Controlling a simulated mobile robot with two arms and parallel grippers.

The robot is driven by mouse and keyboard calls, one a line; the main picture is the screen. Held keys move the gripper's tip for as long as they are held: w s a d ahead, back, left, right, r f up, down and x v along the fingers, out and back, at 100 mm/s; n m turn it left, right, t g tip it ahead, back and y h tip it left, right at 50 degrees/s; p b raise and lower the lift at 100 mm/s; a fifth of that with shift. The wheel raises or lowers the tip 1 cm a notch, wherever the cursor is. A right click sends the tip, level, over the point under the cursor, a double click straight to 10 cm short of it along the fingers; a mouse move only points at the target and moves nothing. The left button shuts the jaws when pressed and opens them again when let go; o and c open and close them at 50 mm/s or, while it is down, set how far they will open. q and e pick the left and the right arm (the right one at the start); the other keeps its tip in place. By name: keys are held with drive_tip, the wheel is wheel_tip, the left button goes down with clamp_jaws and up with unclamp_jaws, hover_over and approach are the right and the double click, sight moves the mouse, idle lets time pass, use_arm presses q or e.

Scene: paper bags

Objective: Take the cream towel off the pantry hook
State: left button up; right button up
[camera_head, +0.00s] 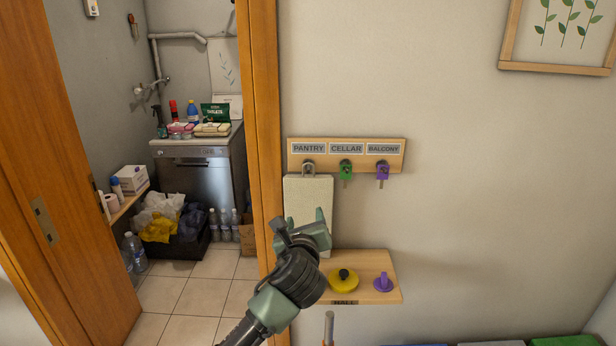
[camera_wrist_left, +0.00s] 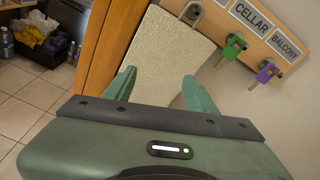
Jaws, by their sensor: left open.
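The cream towel (camera_head: 308,196) hangs flat against the wall from the pantry hook (camera_head: 308,168), under the PANTRY label (camera_head: 308,148). It also shows in the left wrist view (camera_wrist_left: 160,52), where it looks tilted. My left gripper (camera_head: 306,222) is open in front of the towel's lower part, which it partly hides. In the left wrist view its two fingers (camera_wrist_left: 158,92) point up at the towel, one near each side of it. I cannot tell whether they touch it. My right gripper is not in view.
A green key (camera_head: 346,172) and a purple key (camera_head: 382,172) hang on the hooks to the right. Below, a wooden shelf (camera_head: 388,262) holds a yellow disc (camera_head: 343,282) and a purple knob (camera_head: 383,283). An orange door frame (camera_head: 262,120) stands close on the left.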

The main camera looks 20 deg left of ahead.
sight(308, 164)
use_arm(q)
wheel_tip(308, 164, up, 9)
drive_tip(key=w+m+t, duration=0.2)
drive_tip(key=w+m, duration=0.1)
drive_tip(key=m, duration=0.1)
drive_tip(key=shift+y, duration=0.4)
drive_tip(key=p+x, duration=0.2)
drive_tip(key=x, duration=0.4)
drive_tip(key=shift+s, duration=0.1)
drive_tip(key=shift+w+a, duration=0.15)
drive_tip(key=shift+w, duration=0.3)
drive_tip(key=shift+w+f, duration=0.1)
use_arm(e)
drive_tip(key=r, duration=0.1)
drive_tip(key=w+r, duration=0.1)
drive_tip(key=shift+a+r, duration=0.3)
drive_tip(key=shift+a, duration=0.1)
use_arm(q)
drive_tip(key=c, duration=1.2)
clamp_jaws()
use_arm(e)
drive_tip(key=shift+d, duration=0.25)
use_arm(q)
drive_tip(key=shift+p, duration=0.4)
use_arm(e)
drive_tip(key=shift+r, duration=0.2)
